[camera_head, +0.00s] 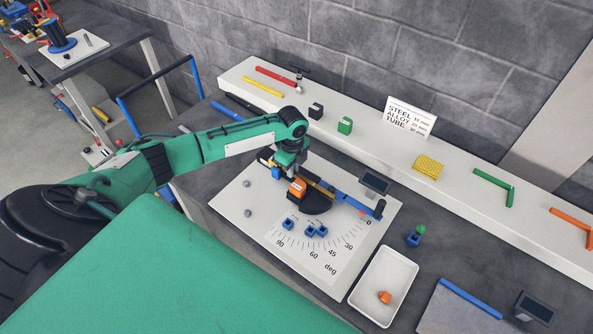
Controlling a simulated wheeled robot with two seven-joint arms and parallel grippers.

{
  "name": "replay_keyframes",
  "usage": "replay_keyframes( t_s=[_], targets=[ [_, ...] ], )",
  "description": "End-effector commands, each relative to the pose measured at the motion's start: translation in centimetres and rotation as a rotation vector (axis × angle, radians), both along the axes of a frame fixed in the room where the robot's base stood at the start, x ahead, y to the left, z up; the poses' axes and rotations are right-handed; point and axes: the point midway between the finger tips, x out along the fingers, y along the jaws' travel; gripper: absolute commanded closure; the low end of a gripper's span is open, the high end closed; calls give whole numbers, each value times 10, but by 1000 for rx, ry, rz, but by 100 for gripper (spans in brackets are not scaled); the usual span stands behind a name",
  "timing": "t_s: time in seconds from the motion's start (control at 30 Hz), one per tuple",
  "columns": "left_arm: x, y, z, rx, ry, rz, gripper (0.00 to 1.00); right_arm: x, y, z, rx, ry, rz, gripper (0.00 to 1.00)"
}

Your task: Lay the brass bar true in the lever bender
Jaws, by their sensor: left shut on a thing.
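The lever bender stands on a white base plate (237,207) with a degree scale, a dark round disc (316,203), an orange block (297,188) and a blue lever (352,204) reaching right toward the 0 mark. My left gripper (287,166) points down at the bender, shut on the brass bar (319,188). The bar shows as a thin yellow-brown strip running right from the gripper, beside the lever. Its left part is hidden by the gripper and block. I cannot tell whether it is seated or lies true. My right gripper is not in view.
Blue blocks (316,231) sit on the scale. A white tray (386,278) with an orange piece stands at the front right. A dark screen (375,183) stands behind the lever. The back shelf (375,147) holds coloured strips, small blocks and a sign (409,117).

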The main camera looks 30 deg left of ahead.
Motion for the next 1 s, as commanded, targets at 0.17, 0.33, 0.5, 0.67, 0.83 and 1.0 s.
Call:
replay_keyframes(
  t_s=[0.17,0.33,0.5,0.67,0.83,1.0],
  targets=[
    [0,0,-4,-1,-1,0,100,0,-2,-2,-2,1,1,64],
    [0,0,-6,-1,-1,-1,79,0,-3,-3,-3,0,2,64],
    [0,0,-7,0,0,0,61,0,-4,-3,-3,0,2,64],
    [0,0,-8,0,1,0,61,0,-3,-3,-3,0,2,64],
    [1,0,0,0,-1,0,61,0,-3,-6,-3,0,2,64],
    [1,1,29,1,-4,-1,61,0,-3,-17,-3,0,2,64]
  ],
)
